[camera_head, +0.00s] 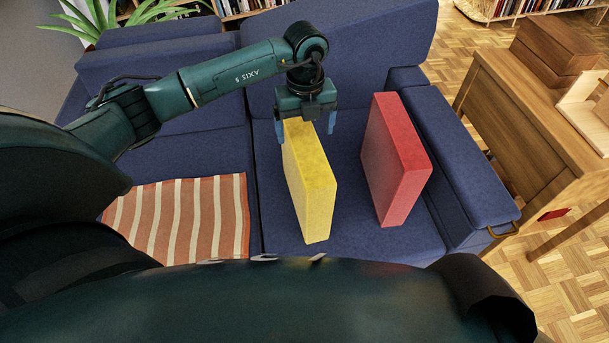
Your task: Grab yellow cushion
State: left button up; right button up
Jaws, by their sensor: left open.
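The yellow cushion (311,190) stands upright on the seat of the blue sofa (240,165). My left gripper (306,127) is directly above the far top end of the yellow cushion. It is open, with one blue finger to each side of the cushion's top edge. Whether the fingers touch the cushion cannot be told. My right gripper is not in view.
A red cushion (395,160) stands upright just right of the yellow one, with a narrow gap between. A striped orange blanket (180,218) lies on the left seat. The sofa's armrest (462,165) and a wooden table (530,125) are at right.

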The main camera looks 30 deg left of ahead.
aim_at(305, 141)
pick_arm(q)
notch_tip(305, 141, down, 5)
jog(key=shift+a+f+b, duration=0.1)
jog(key=shift+a+b, duration=0.05)
jog(key=shift+b, duration=0.2)
jog(key=shift+c, duration=0.4)
jog(key=c, duration=1.6)
jog(key=shift+o, duration=0.2)
